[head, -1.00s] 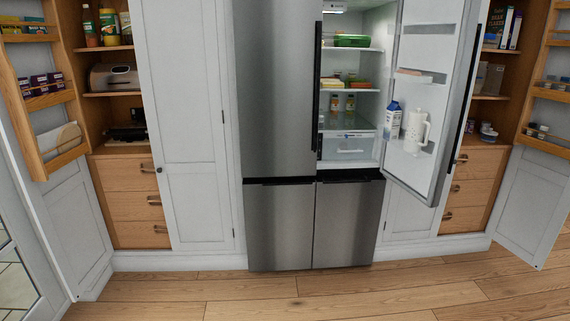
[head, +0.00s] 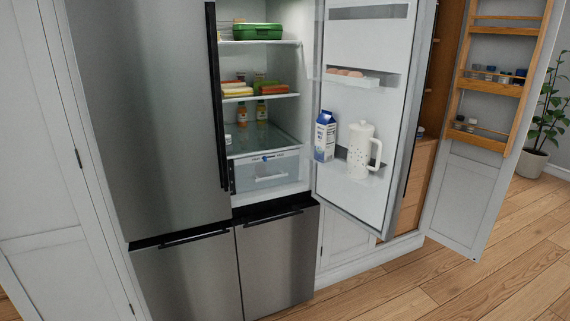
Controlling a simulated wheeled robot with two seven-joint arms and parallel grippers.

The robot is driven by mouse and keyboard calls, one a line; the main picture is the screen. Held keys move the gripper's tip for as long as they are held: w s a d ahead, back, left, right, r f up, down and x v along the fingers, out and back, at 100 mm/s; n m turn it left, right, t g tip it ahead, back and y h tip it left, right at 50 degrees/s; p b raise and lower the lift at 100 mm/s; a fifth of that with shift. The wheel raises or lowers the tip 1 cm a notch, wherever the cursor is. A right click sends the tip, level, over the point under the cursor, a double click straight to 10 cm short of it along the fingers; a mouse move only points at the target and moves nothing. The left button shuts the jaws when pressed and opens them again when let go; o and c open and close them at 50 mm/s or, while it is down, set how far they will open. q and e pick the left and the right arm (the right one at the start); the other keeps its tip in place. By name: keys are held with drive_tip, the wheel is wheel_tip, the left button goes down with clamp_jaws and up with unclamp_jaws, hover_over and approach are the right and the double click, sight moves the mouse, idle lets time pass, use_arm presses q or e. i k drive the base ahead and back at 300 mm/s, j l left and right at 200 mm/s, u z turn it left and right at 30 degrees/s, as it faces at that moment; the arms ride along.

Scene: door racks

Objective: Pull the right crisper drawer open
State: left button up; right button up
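The right crisper drawer (head: 268,170) sits at the bottom of the right fridge compartment in the head view. It has a clear front with a pale handle and looks shut, below a glass shelf (head: 255,137). The right fridge door (head: 362,100) stands open to the right. The left fridge door (head: 145,120) is closed. Neither of my grippers shows in the head view.
The open door's shelves hold a milk carton (head: 325,137), a white pitcher (head: 360,150) and eggs (head: 346,73). A green container (head: 257,31) is on an upper shelf. An open pantry door (head: 480,130) and a plant (head: 547,120) stand right. The wood floor (head: 480,285) is clear.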

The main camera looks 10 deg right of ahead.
sight(293, 152)
drive_tip(key=i+l+z, duration=0.1)
drive_tip(key=i, duration=0.3)
drive_tip(key=i+l+z, duration=0.1)
drive_tip(key=i+l, duration=0.2)
drive_tip(key=i+l+z, duration=0.1)
drive_tip(key=i, duration=0.35)
